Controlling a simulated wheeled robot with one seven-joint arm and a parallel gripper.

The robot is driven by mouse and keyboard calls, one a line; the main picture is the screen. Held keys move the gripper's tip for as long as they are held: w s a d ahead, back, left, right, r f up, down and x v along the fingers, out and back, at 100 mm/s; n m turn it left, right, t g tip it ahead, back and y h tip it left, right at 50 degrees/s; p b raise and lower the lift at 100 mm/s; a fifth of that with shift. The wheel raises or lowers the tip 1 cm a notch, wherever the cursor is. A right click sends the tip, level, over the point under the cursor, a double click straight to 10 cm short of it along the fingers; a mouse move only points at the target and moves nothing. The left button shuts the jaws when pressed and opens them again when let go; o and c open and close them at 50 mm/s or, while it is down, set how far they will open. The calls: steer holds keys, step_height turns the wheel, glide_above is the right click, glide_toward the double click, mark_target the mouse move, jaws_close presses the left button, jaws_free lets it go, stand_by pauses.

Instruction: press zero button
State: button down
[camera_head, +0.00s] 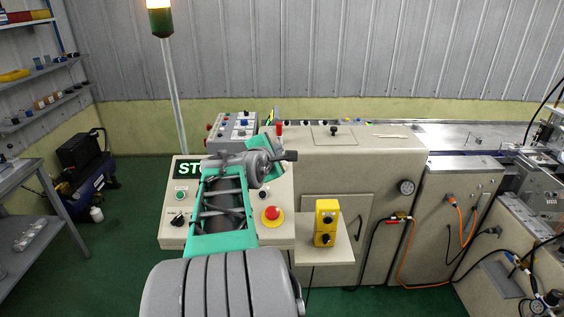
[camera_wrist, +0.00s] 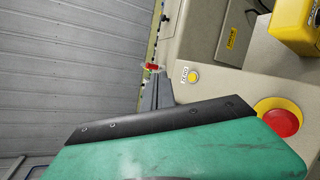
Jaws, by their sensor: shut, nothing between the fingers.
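The zero button (camera_wrist: 193,76) is a small round yellow button on the beige control panel in the wrist view, with a small printed label beside it. I cannot make it out in the head view, where my arm covers part of the panel. My gripper (camera_wrist: 157,88) is shut and empty. Its dark fingers appear just left of the button in the wrist view, and I see no contact. In the head view my gripper (camera_head: 290,155) is over the panel's upper right part.
A red emergency stop (camera_head: 272,213) with a yellow collar sits on the panel (camera_head: 172,234); it also shows in the wrist view (camera_wrist: 279,122). A yellow control box (camera_head: 326,222) stands on a side shelf. A lit display (camera_head: 186,168) is at the panel's upper left.

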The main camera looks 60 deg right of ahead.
steer(key=shift+s+d+r, duration=0.25)
steer(key=shift+s+d, duration=0.15)
steer(key=shift+s, duration=0.1)
steer(key=d+f+b, duration=0.1)
steer(key=f, duration=0.1)
steer(key=w+d+f+b, duration=0.1)
steer(key=f+b, duration=0.1)
steer(key=f, duration=0.1)
steer(key=w+d+f+b, duration=0.1)
steer(key=f, duration=0.1)
steer(key=shift+d+f+b, duration=0.3)
steer(key=shift+f, duration=0.1)
stand_by(1.6)
steer(key=shift+w+d+f+b, duration=0.1)
steer(key=shift+d+f+b, duration=0.05)
steer(key=shift+f+b, duration=0.2)
